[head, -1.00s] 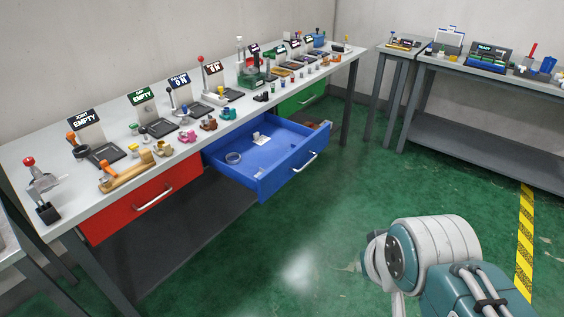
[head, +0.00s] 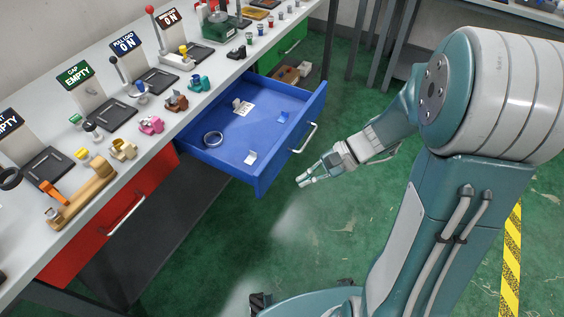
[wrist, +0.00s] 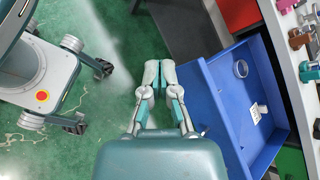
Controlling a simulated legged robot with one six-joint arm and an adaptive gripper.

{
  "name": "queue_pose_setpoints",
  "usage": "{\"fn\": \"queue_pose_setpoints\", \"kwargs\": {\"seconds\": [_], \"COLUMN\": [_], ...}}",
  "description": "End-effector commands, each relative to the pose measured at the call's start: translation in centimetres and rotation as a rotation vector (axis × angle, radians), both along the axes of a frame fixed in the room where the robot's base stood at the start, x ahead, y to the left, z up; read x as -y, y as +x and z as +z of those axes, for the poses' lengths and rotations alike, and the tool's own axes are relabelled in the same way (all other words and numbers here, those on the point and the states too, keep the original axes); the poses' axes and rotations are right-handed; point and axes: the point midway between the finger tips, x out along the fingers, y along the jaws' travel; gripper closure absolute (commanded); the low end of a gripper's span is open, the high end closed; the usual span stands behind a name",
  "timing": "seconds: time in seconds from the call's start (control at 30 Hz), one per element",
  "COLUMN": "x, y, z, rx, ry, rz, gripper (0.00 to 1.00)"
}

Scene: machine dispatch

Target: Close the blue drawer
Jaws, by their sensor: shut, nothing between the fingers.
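The blue drawer (head: 225,160) is pulled well out from under the long workbench. Its front panel (head: 290,150) carries a pale bar handle (head: 304,137). A clear ring, a white card with a small item and other small pieces lie inside. My gripper (head: 303,181) is in front of the drawer, low and just outside the front panel, with a small gap seeming to show. Its fingers are together and hold nothing. In the wrist view, my gripper (wrist: 159,66) points alongside the drawer's front panel (wrist: 208,115); whether it touches is not clear.
The red drawer (head: 110,225) and green drawer (head: 283,50) flank the blue one, and the red one looks shut. Brown items (head: 290,73) show behind the blue drawer. Fixtures and small parts crowd the workbench (head: 120,145). Green floor in front is clear.

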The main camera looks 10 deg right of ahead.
Motion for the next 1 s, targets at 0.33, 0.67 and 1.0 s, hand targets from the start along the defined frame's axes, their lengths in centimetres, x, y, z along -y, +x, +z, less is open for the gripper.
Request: {"fn": "queue_pose_setpoints", "kwargs": {"seconds": [0.33,0.67,1.0], "x": [3.0,7.7,7.6], "y": [5.3,7.6,8.6], "z": [-7.7,-16.1,-17.8], "rx": [-0.245,-0.371,-0.385], "ry": [0.401,0.692,0.742], "rz": [-0.406,-0.791,-0.868], "gripper": [1.00,1.00,1.00]}}
